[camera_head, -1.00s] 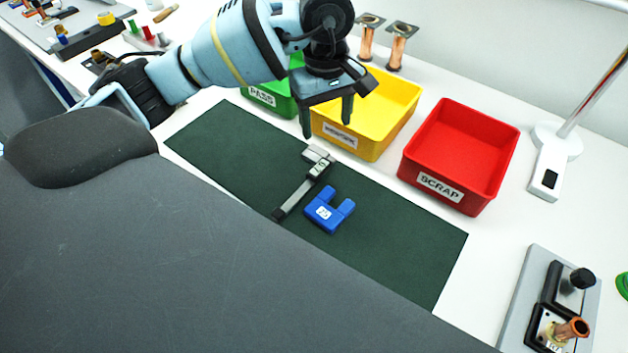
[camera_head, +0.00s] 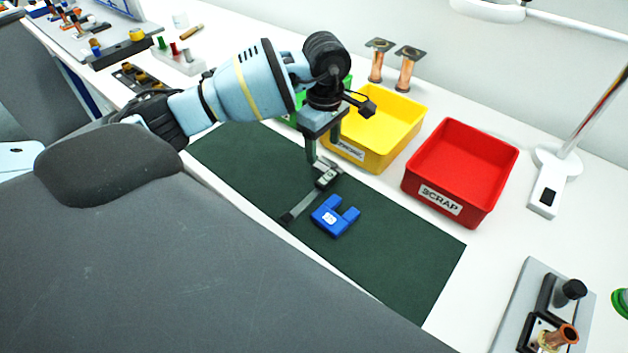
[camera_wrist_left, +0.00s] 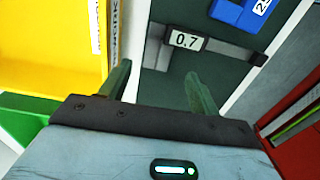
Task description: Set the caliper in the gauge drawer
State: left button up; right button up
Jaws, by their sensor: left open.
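The caliper (camera_head: 301,205) lies on the dark green mat (camera_head: 395,255), its display end toward the yellow bin. In the left wrist view the caliper's display (camera_wrist_left: 186,40) reads 0.7. My left gripper (camera_head: 322,158) is open and low over the caliper's display end, fingers pointing down; in the left wrist view its fingers (camera_wrist_left: 160,88) are apart with nothing held between them. I cannot tell whether they touch the caliper. The gauge drawer is not recognisable in these views. My right gripper is not in view.
A blue U-shaped gauge (camera_head: 333,217) lies close beside the caliper. A yellow bin (camera_head: 385,150), a red SCRAP bin (camera_head: 437,198) and a partly hidden green bin (camera_head: 291,119) stand along the mat's back edge. The mat's right end is bare.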

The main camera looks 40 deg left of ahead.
aim_at(325, 164)
pick_arm(q)
jog(key=f, duration=0.4)
jog(key=shift+w+d+f+p, duration=0.15)
jog(key=shift+w+f+p, duration=0.05)
jog(key=shift+f+p, duration=0.1)
jog(key=shift+f, duration=0.25)
jog(key=shift+c, duration=0.4)
jog(key=c, duration=1.3)
jog(key=shift+o, duration=0.2)
